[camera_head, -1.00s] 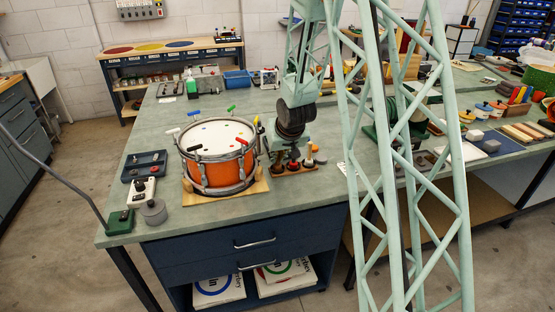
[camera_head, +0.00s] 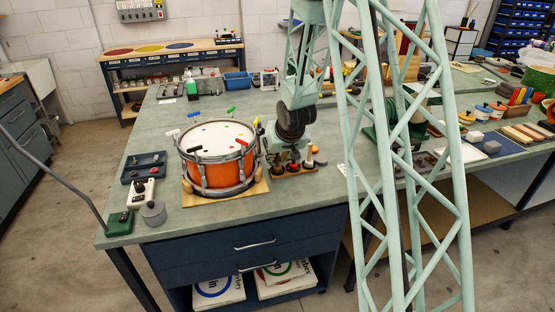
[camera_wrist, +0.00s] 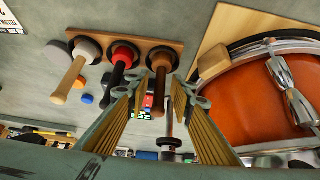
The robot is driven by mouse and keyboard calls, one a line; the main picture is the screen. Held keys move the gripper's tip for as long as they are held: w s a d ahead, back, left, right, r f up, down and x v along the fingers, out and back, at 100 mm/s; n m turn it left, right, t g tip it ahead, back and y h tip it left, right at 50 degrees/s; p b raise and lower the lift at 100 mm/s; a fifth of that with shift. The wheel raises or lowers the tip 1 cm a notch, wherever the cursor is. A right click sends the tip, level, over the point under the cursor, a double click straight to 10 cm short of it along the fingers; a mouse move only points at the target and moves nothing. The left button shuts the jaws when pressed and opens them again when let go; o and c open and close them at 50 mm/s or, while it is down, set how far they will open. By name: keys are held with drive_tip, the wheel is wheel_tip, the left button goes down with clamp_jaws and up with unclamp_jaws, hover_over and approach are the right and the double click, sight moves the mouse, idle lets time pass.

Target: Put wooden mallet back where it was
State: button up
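A wooden tool rack (camera_wrist: 130,45) stands beside the drum and also shows in the head view (camera_head: 296,170). Three handled tools stand in its round seats: one with a light wood handle (camera_wrist: 68,82), one with a black handle (camera_wrist: 117,80) and one with a brown wooden handle (camera_wrist: 159,90). I cannot tell for sure which one is the wooden mallet. My gripper (camera_wrist: 158,92) is open, its fingers on both sides of the brown handle with visible gaps. In the head view my gripper (camera_head: 284,155) is low over the rack, partly hiding it.
The orange drum (camera_wrist: 272,95) on its wooden board (camera_wrist: 235,25) is close beside my gripper; it also shows in the head view (camera_head: 218,170). Small coloured pieces lie on the bench near the rack. A blue tray (camera_head: 145,166) sits left of the drum.

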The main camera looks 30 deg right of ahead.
drive_tip(key=shift+r, duration=0.15)
drive_tip(key=shift+s+r, duration=0.1)
drive_tip(key=shift+r, duration=0.1)
drive_tip(key=p+v, duration=0.4)
drive_tip(key=v, duration=0.7)
drive_tip(key=shift+s+r, duration=0.2)
drive_tip(key=shift+r, duration=0.05)
idle(0.5)
